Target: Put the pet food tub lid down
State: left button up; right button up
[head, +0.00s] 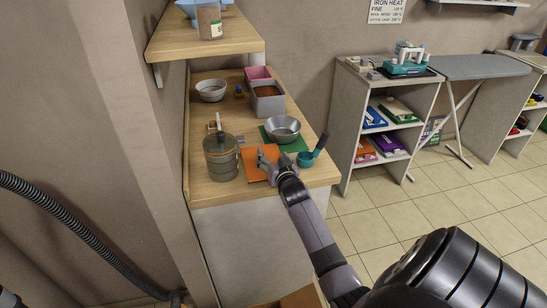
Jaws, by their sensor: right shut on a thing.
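The pet food tub (221,163) looks like a greyish round canister, upright at the near left of the wooden counter. A dark upright piece shows at its top. My right gripper (268,162) is low over the orange mat (254,176), just right of the tub. It is shut on a small grey-green piece, apparently the pet food tub lid (269,152), mostly hidden by the fingers. I cannot tell whether this piece touches the mat. My left gripper is not in view.
A teal scoop (306,159) with a dark handle lies right of my gripper. A metal bowl (282,130) sits on a green mat behind it. Farther back are a grey bin (267,104), a pink container (258,74) and another bowl (211,91). A shelf (205,44) overhangs the back left.

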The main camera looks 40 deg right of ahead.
jog(key=shift+f, duration=0.4)
jog(key=o, duration=1.1)
jog(key=shift+r, duration=0.1)
jog(key=shift+r, duration=0.4)
jog(key=v, duration=1.2)
jog(key=shift+f+b, duration=0.15)
jog(key=shift+b, duration=0.2)
